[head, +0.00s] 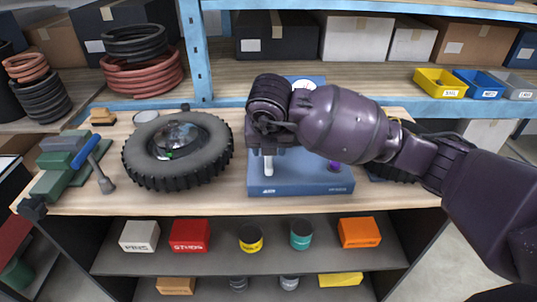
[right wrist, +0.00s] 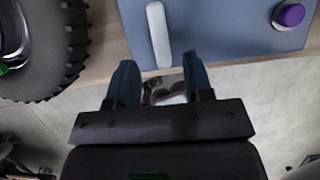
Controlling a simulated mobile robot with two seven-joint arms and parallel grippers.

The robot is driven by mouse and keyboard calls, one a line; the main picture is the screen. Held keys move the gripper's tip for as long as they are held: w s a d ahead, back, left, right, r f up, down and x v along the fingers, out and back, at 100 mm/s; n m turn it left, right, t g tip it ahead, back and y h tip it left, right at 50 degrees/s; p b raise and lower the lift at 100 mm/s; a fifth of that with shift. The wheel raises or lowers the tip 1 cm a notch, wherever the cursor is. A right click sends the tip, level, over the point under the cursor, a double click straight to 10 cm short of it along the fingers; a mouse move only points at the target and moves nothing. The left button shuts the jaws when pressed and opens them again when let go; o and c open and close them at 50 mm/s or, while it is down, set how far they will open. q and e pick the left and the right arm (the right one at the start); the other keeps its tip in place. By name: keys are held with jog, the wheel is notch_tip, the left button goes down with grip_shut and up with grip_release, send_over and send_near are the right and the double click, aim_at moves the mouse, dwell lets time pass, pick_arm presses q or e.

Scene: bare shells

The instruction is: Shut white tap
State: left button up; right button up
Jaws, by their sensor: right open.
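The white tap shows in the right wrist view as a pale upright-looking lever (right wrist: 158,36) on a blue-grey box (right wrist: 215,40). In the head view, a small part of the white lever (head: 268,164) shows just below my right gripper, on the box (head: 300,186) at the bench's front. My right gripper (right wrist: 158,72) is open, its two dark fingers pointing towards the lever, with the lever's lower end just beyond and between the fingertips. Nothing is held. The head view hides most of the fingers behind the wrist. My left gripper is not in view.
A purple knob (right wrist: 290,15) sits on the same box, right of the lever. A large black tyre (head: 140,160) lies left of the box. A green vise (head: 60,165) with a blue-handled tool is at the bench's left end. Shelves with bins (head: 440,83) stand behind.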

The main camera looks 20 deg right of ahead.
jog(key=shift+v, duration=2.5)
